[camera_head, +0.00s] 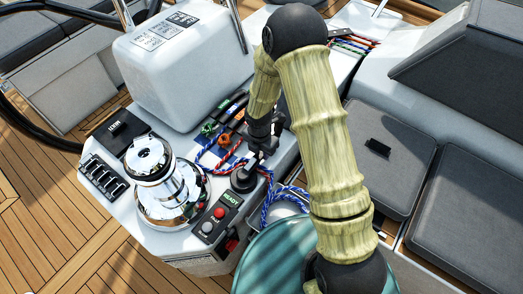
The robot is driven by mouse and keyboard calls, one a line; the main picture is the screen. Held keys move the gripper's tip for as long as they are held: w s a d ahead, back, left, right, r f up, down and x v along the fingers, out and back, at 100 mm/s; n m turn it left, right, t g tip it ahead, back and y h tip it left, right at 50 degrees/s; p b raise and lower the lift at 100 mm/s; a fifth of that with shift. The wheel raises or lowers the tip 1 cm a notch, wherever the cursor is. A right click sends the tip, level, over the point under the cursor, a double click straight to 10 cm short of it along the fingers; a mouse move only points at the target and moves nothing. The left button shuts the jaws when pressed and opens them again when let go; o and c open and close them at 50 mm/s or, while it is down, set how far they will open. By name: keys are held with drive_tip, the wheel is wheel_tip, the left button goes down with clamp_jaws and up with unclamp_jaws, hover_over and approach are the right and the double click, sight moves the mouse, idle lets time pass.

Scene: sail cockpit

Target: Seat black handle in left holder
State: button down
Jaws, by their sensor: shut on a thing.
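My gripper (262,143) is dark and hangs over the white console, right of the chrome winch. It is shut on a slim dark piece that I take to be the black handle (256,157); my gripper hides much of it. Just below stands a black round-based fitting (243,181), above the panel marked READY. The held piece appears to meet or overlap this fitting; I cannot tell whether they touch. I cannot make out for certain which part is the left holder.
The chrome winch (160,185) stands left of my gripper. Red and blue ropes (222,158) lie close around it. A white box-shaped housing (180,65) rises behind. A button panel (216,216) is in front. A small black item (378,147) lies on the grey cushion (395,175).

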drive_tip(key=shift+f, duration=0.1)
drive_tip(key=c, duration=0.6)
unclamp_jaws()
drive_tip(key=shift+c, duration=0.2)
drive_tip(key=shift+r+p, duration=3.95)
drive_tip(key=shift+r, duration=0.55)
